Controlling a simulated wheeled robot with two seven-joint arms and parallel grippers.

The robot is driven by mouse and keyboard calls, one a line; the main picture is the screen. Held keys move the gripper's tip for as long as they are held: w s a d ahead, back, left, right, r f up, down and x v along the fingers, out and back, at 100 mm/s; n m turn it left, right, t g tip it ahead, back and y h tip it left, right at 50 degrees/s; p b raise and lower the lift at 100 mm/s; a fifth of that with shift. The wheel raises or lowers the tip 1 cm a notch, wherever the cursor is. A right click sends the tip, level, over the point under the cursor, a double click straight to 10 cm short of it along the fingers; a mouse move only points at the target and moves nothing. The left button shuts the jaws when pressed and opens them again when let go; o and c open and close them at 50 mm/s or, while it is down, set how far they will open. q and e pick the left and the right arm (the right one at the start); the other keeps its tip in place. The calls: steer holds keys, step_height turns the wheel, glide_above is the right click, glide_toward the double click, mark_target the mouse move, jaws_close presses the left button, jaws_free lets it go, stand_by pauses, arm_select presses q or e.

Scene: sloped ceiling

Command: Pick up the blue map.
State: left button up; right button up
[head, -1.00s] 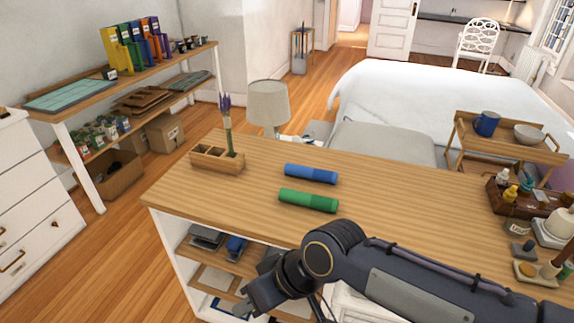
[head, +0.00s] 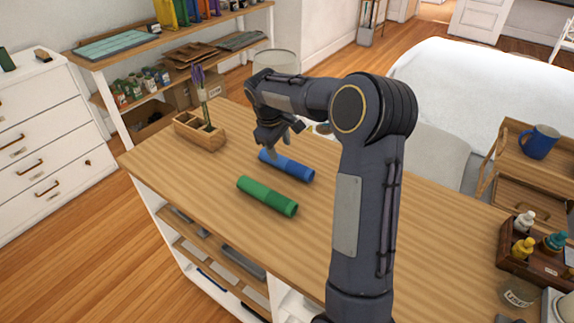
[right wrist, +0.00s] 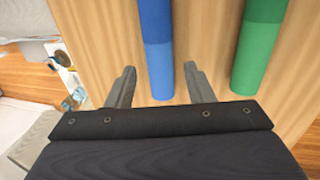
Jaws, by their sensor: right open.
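The blue map (head: 287,166) is a rolled tube lying on the wooden counter top. My right gripper (head: 271,150) is just above its far left end in the head view. The gripper is open and empty. I cannot tell the exact height of the fingers over the map. My left gripper is not in view.
A green rolled map (head: 267,196) lies beside the blue one; it also shows in the right wrist view (right wrist: 257,45). A wooden planter (head: 200,131) stands at the counter's left end. A brown box with bottles (head: 535,250) stands at the right. The counter (head: 240,125) is otherwise clear around the maps.

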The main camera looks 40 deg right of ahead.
mark_target(284, 160)
steer(key=p+x, duration=0.1)
steer(key=x, duration=0.6)
steer(key=shift+d+f, duration=0.15)
steer(key=c, duration=0.8)
steer(key=shift+o, duration=0.2)
